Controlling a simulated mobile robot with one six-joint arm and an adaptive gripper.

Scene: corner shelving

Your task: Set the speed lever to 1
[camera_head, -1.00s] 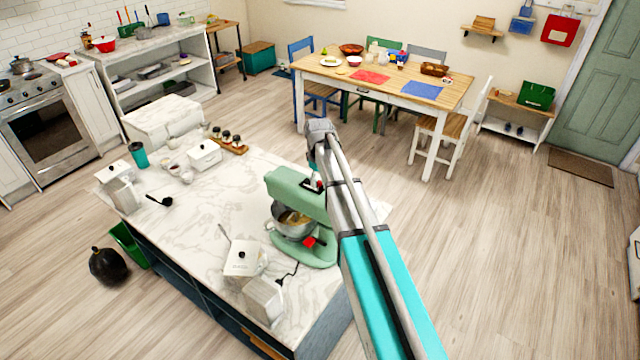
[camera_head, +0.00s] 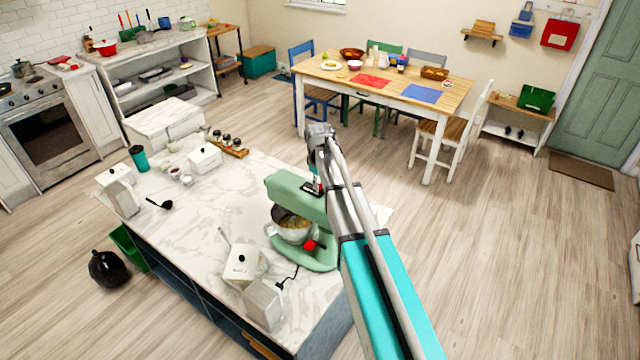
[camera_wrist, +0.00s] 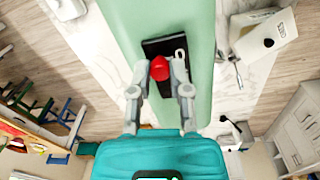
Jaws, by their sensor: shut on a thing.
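The green stand mixer (camera_head: 298,200) stands on the island with its bowl (camera_head: 292,228) under the head. In the wrist view the mixer's green top (camera_wrist: 125,20) runs up the picture, with a dark panel (camera_wrist: 165,50) on it. The speed lever's red knob (camera_wrist: 160,68) sticks up from this panel. My gripper (camera_wrist: 160,75) is over the panel with its two grey fingers on either side of the red knob, shut on it. In the head view my arm hides part of the mixer, and the gripper shows only as a small part (camera_head: 318,180). The lever's setting cannot be read.
A white canister (camera_head: 243,262) and a white box (camera_head: 265,303) stand left of the mixer, near the counter's front edge. A black ladle (camera_head: 160,204) lies farther left. The marble counter (camera_head: 215,215) between them is mostly clear.

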